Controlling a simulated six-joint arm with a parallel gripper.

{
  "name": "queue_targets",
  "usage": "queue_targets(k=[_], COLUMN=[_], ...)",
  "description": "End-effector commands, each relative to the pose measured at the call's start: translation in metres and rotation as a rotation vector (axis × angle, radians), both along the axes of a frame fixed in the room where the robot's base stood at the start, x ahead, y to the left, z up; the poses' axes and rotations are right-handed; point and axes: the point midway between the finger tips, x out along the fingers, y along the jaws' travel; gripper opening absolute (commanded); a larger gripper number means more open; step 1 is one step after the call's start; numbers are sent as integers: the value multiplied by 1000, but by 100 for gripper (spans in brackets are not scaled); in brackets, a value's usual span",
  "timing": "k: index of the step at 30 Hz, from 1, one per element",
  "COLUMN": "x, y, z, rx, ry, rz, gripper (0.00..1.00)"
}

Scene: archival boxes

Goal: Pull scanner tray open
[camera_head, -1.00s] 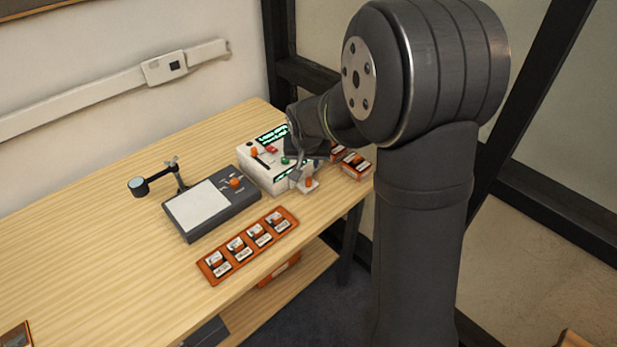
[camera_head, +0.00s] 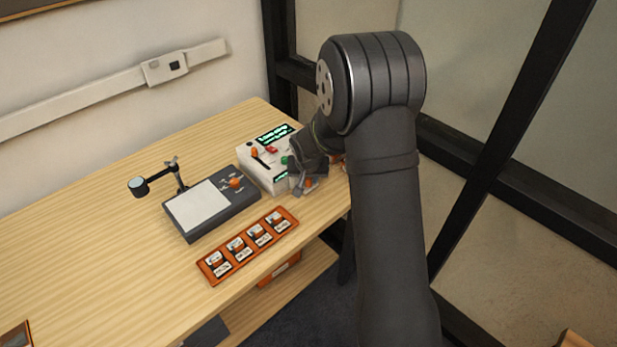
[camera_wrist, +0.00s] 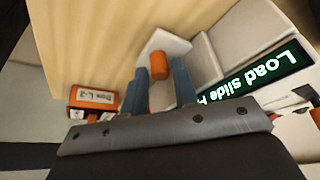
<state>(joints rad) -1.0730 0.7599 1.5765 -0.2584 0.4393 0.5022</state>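The white scanner (camera_head: 262,172) stands near the far right corner of the table, with a green-lit display (camera_wrist: 262,75) reading "Load slide". Its small white tray (camera_wrist: 172,42) carries an orange knob (camera_wrist: 159,67) and juts out beside the scanner body. My gripper (camera_wrist: 160,68) has one finger on each side of the knob. The gaps are very thin, so I cannot tell whether the fingers touch it. In the head view my gripper (camera_head: 306,184) is low at the scanner's near right side and hides most of the tray.
A grey device (camera_head: 212,203) with a white panel and a small lamp-like arm (camera_head: 160,182) stand left of the scanner. An orange slide holder (camera_head: 248,245) lies in front. An orange labelled box (camera_wrist: 94,98) is close by my gripper.

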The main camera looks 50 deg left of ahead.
Motion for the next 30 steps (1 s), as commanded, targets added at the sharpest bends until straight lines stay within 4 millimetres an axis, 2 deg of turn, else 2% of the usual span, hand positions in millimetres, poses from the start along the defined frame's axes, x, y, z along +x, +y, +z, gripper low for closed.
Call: queue_targets(k=[3, 7, 14, 17, 24, 30], x=[0, 0, 0, 1, 1, 0], y=[0, 0, -4, -19, -71, -90], z=[0, 0, 0, 1, 1, 1], rx=[0, 0, -1, -2, -1, 0], ry=[0, 0, 0, 0, 1, 0], rz=[0, 0, 0, -2, -2, 0], gripper=[25, 0, 0, 0, 0, 0])
